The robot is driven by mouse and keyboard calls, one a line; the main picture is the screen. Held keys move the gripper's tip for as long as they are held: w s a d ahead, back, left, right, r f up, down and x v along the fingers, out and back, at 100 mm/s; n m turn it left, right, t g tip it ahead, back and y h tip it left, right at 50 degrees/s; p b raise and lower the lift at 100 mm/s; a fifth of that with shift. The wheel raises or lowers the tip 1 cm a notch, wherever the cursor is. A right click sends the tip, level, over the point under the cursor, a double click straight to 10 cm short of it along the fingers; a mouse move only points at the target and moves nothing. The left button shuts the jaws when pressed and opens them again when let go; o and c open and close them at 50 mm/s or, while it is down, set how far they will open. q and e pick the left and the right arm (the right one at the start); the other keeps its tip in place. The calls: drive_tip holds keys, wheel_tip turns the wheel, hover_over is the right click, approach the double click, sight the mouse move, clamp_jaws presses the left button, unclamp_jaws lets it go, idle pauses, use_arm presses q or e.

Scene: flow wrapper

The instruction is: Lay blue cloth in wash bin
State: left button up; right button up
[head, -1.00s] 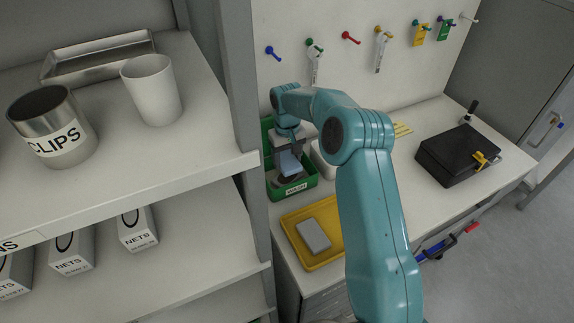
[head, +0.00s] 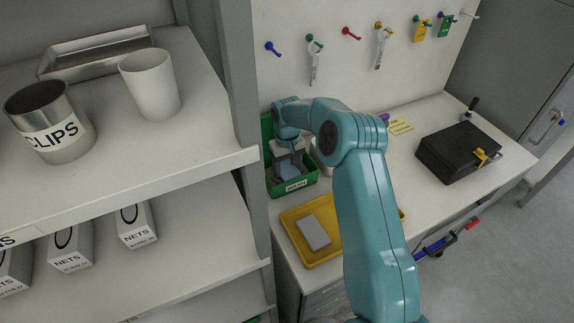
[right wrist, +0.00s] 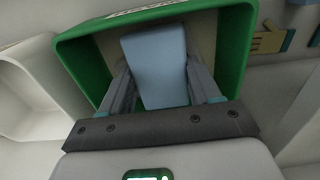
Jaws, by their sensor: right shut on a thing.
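The blue cloth (head: 286,169) is a folded, pale blue slab. It also shows in the right wrist view (right wrist: 155,66), between the two fingers. My right gripper (head: 287,160) is shut on it and points down into the green bin (head: 296,185). In the right wrist view the green walls (right wrist: 76,57) stand around the cloth and fingers. The bin has a white front label, too small to read surely. Whether the cloth touches the bin floor I cannot tell. My left gripper is not in view.
A yellow tray (head: 290,222) with a grey block (head: 313,232) stands in front of the bin. A white container (right wrist: 28,95) is beside the bin, mostly behind my arm in the head view. A black case (head: 458,152) stands right. A shelf post (head: 238,90) rises close left.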

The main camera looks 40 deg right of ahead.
sight(287, 168)
drive_tip(key=o, duration=1.1)
drive_tip(key=shift+r, duration=0.15)
wheel_tip(287, 168, up, 13)
drive_tip(key=shift+r, duration=0.1)
